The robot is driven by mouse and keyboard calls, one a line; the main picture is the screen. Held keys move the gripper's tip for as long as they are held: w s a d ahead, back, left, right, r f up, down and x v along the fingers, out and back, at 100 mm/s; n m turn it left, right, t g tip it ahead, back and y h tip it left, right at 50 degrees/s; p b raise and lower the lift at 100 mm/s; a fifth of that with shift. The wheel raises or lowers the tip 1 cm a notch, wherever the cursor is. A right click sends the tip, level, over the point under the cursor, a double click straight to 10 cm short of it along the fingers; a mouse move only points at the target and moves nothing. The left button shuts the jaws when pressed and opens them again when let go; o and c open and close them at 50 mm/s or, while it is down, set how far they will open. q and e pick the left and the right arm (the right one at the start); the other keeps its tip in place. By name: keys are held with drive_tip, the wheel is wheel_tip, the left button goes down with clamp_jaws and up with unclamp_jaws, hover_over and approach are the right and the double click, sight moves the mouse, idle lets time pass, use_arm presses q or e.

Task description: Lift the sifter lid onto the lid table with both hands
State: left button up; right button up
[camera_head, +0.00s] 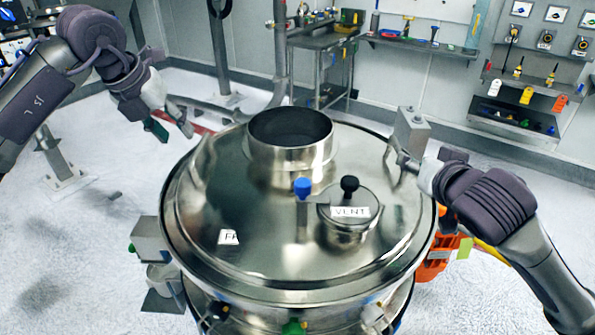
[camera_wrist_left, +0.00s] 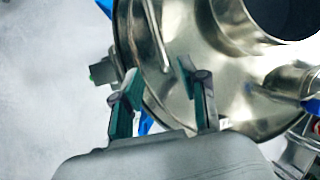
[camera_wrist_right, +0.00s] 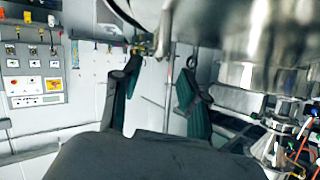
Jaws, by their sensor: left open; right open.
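The round steel sifter lid (camera_head: 275,255) sits on top of the sifter body, with an open inlet collar (camera_head: 290,140) and a cap labelled VENT (camera_head: 348,205). It also shows in the left wrist view (camera_wrist_left: 220,80). My left gripper (camera_head: 172,130) is open and empty, above and left of the lid. In the left wrist view my left gripper (camera_wrist_left: 155,82) has its fingers spread near the lid's rim and a bar-like handle (camera_wrist_left: 156,35). My right gripper (camera_head: 402,158) is at the lid's right edge; its fingers show open and apart in the right wrist view (camera_wrist_right: 155,85).
A grey box (camera_head: 410,130) stands behind the right side of the lid. A work table (camera_head: 325,42) and wall shelves (camera_head: 510,115) with tools are at the back. An orange item (camera_head: 432,265) is at the lower right of the sifter. The floor at left is largely clear.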

sight(194, 153)
use_arm(q)
drive_tip(key=x, duration=0.9)
drive_tip(key=shift+d+f, duration=0.1)
drive_tip(key=shift+d, duration=0.05)
use_arm(e)
drive_tip(key=x, duration=0.9)
drive_tip(key=shift+w, duration=0.15)
use_arm(q)
clamp_jaws()
use_arm(e)
clamp_jaws()
